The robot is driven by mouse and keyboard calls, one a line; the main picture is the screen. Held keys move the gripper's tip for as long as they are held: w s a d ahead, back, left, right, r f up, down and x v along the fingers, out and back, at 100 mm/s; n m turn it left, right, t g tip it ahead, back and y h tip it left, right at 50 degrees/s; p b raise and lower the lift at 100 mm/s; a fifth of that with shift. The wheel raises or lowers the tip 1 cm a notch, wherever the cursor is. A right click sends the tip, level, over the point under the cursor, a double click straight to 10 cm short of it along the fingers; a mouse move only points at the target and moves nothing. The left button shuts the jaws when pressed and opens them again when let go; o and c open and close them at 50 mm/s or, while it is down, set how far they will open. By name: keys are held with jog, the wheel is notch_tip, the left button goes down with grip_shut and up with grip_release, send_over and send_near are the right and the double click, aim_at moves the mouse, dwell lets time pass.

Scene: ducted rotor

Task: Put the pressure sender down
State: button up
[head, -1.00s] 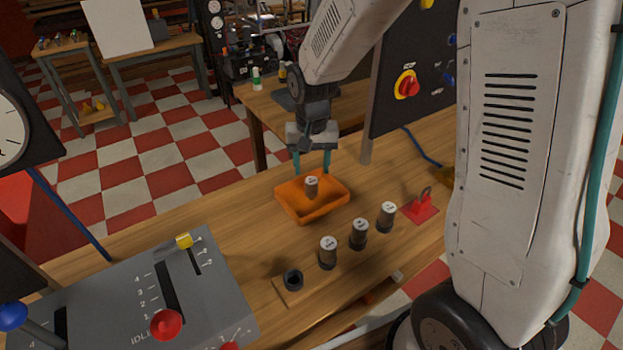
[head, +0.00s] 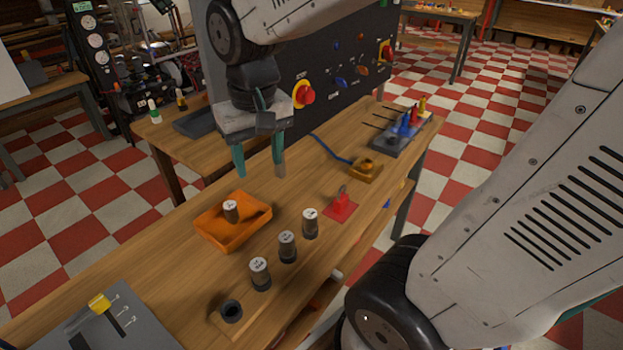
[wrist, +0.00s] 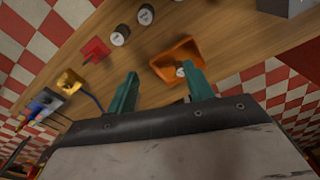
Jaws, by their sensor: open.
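A cylinder with a pale cap, which I take for the pressure sender (head: 231,211), stands upright in the orange tray (head: 262,226). It also shows in the wrist view (wrist: 181,72), partly behind a finger, in the tray (wrist: 160,69). My gripper (head: 260,174) is open and empty, above the bench and beyond the tray, apart from it. In the wrist view its two teal fingers (wrist: 160,88) are spread wide. Several similar capped cylinders stand in a row in front of the tray, among them the nearest one (head: 260,273); their labels are too small to read.
A dark empty socket (head: 231,311) is at the row's near end. A red block with a shackle (head: 341,206) and a yellow block on a blue cable (head: 365,169) lie to the right. A dark switch panel (head: 335,65) stands behind. A grey lever console (head: 115,325) fills the lower left.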

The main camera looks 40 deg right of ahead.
jog(key=s+d+r+n, duration=0.1)
jog(key=s, duration=1.2)
jog(key=shift+r+n+t, duration=0.3)
jog(key=shift+r+n, duration=0.1)
